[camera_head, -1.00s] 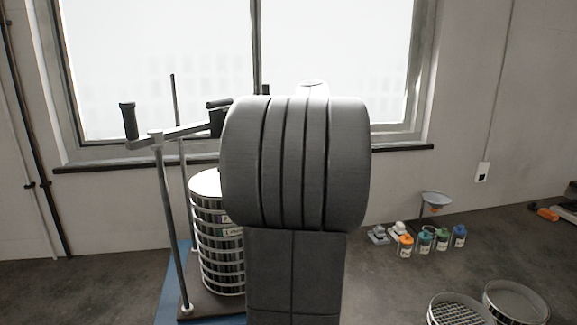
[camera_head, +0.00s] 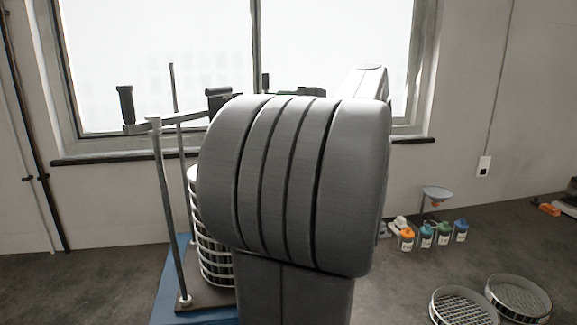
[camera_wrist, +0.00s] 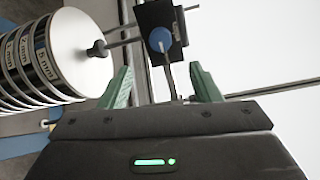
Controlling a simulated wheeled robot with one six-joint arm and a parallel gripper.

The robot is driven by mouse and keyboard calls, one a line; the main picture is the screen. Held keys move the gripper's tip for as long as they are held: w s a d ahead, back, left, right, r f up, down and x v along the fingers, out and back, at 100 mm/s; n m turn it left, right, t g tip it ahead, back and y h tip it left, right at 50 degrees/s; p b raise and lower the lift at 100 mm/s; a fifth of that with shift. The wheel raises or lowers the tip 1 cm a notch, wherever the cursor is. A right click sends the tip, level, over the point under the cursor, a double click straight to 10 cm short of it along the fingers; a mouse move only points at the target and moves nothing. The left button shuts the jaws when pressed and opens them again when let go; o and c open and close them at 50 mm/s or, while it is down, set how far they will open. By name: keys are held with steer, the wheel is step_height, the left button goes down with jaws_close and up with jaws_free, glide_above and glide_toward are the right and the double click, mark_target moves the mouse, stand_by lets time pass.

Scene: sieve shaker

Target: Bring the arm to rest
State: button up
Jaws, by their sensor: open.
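My gripper (camera_wrist: 163,88) shows in the wrist view with its two green fingers spread apart and nothing between them. The sieve stack (camera_wrist: 45,60) lies to the left of the fingers in that view, with its white lid toward the middle; the shaker's clamp bar and black knobs (camera_wrist: 97,49) are beyond the fingertips. In the head view my large grey arm link fills the middle and hides most of the sieve stack (camera_head: 212,262) and part of the shaker's clamp bar (camera_head: 170,129). My gripper is mostly hidden there behind the arm.
The shaker's upright rods (camera_head: 168,215) stand left of my arm, before the window (camera_head: 160,60). On the right are several small bottles (camera_head: 443,234), a funnel (camera_head: 437,193) and two loose sieves (camera_head: 519,298). Floor between bottles and sieves is bare.

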steer(key=w+a+n+b, duration=0.1)
steer(key=w+a+n, duration=0.2)
steer(key=n, duration=0.5)
steer(key=w+a+n, duration=0.3)
steer(key=a+n, duration=0.3)
steer(key=n, duration=0.3)
steer(key=shift+a+f+n+t+b, duration=0.15)
steer(key=shift+f+n+t+b, duration=0.15)
steer(key=shift+t+b, duration=0.1)
stand_by(0.8)
stand_by(0.5)
